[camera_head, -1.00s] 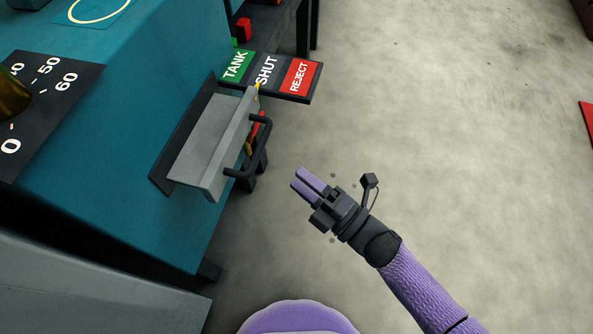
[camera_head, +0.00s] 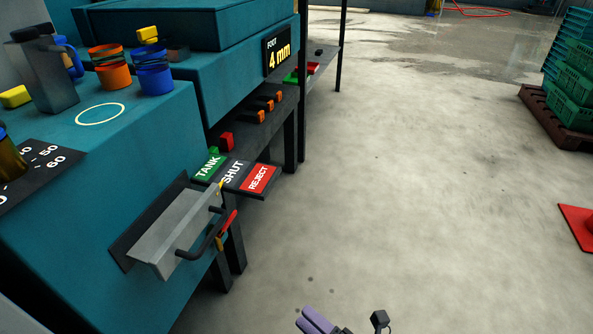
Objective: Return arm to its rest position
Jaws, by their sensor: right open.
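My right gripper (camera_head: 318,320) shows at the bottom edge of the head view, with only its purple fingers and a bit of its dark body in sight. It is open, with nothing seen between the fingers, and is over the bare floor. It is apart from the teal machine (camera_head: 150,140) and to the right of the grey chute with a black handle (camera_head: 175,235). The rest of my right arm is cut off by the frame. My left gripper is not in view.
A TANK, SHUT, REJECT plate (camera_head: 236,174) sticks out beside the chute. A metal jug (camera_head: 45,75), orange rings (camera_head: 115,76) and blue rings (camera_head: 155,80) stand on the machine. Green crates (camera_head: 575,75) sit on a pallet at right. The concrete floor (camera_head: 430,190) between is clear.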

